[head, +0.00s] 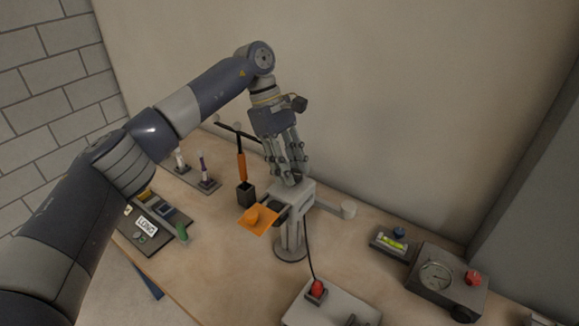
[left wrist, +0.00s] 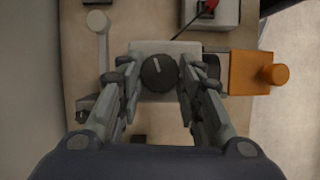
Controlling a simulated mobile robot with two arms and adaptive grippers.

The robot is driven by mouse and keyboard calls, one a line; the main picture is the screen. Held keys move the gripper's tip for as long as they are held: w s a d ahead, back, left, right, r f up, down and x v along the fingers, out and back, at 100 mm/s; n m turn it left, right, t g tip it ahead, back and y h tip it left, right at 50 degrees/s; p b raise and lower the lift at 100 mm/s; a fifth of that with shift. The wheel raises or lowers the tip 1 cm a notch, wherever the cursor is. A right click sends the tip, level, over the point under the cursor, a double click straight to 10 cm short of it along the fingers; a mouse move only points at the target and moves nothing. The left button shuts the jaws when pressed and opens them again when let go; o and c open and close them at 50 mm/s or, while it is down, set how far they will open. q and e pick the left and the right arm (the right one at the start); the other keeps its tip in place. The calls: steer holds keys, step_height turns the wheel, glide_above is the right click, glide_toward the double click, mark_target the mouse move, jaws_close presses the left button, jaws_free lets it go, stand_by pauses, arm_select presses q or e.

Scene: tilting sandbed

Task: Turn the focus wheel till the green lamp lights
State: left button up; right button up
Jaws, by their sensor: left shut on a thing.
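The focus wheel (left wrist: 158,73) is a dark round knob with a pale mark, on top of a grey stand (head: 290,230). My left gripper (head: 292,178) points down over the stand's head. In the left wrist view its two fingers (left wrist: 158,66) are on both sides of the wheel, shut on it. The fingers hide the wheel in the head view. An orange plate with an orange knob (head: 257,219) sticks out from the stand; it also shows in the left wrist view (left wrist: 250,72). I cannot make out a lit green lamp. My right gripper is not in view.
A cable runs from the stand to a grey box with a red dome (head: 317,288). A gauge box (head: 440,283) and a level with a yellow-green vial (head: 392,242) stand right. A dark holder (head: 245,194) and a tray (head: 150,230) are left. A wall rises behind.

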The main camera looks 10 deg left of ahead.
arm_select(q)
steer(key=shift+m, duration=0.4)
steer(key=o, duration=1.1)
steer(key=shift+c, duration=0.2)
steer(key=shift+r, duration=0.1)
steer(key=v, duration=1.1)
steer(key=shift+w+r, duration=0.25)
steer(key=shift+r, duration=0.15)
